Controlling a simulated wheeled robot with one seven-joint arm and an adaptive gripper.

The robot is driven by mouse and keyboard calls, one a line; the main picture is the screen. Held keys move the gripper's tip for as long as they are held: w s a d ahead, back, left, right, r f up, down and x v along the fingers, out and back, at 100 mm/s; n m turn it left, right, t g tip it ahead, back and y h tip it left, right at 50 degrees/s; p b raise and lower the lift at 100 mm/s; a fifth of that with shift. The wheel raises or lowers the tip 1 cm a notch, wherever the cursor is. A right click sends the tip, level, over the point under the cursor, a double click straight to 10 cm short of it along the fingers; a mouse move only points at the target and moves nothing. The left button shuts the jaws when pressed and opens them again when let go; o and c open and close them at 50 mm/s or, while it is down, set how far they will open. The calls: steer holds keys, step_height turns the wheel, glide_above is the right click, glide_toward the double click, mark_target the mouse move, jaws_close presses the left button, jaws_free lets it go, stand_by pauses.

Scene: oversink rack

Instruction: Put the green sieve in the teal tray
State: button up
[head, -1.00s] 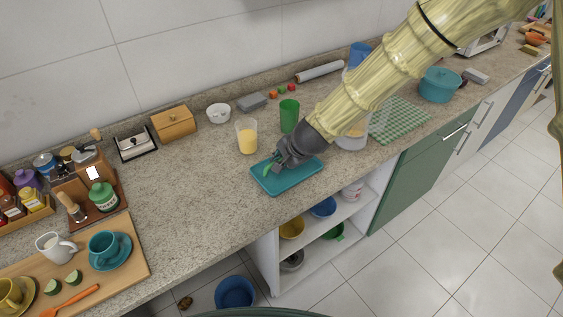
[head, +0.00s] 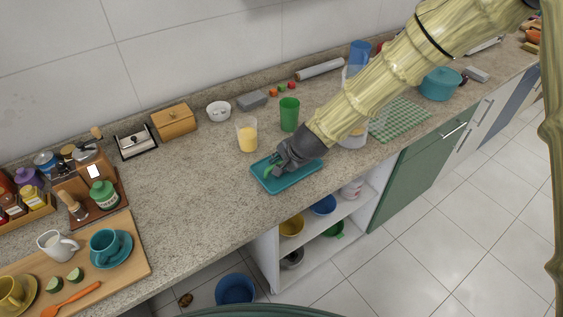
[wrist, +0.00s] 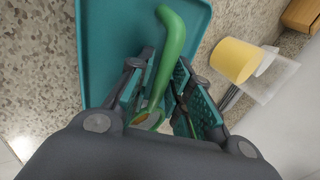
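The green sieve (wrist: 171,45) lies over the teal tray (wrist: 110,65) in the wrist view, its curved handle pointing to the far end of the tray. Its bowl end is largely hidden by my gripper. In the head view a bit of the green sieve (head: 268,171) shows at the left of the teal tray (head: 300,181). My gripper (wrist: 165,75) is low over the tray, with its teal-padded fingers on either side of the handle. Gaps show between the handle and both pads, so it looks open around the sieve. My gripper (head: 281,163) hides part of the tray in the head view.
A glass with yellow contents (head: 247,136) and a green cup (head: 289,114) stand just behind the tray. A green checked cloth (head: 398,119) lies to the right. The counter left of the tray is clear up to the wooden board (head: 135,262).

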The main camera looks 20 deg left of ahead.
steer(key=shift+r, duration=0.2)
steer(key=b+v, duration=0.1)
steer(key=v, duration=1.1)
steer(key=shift+b, duration=0.3)
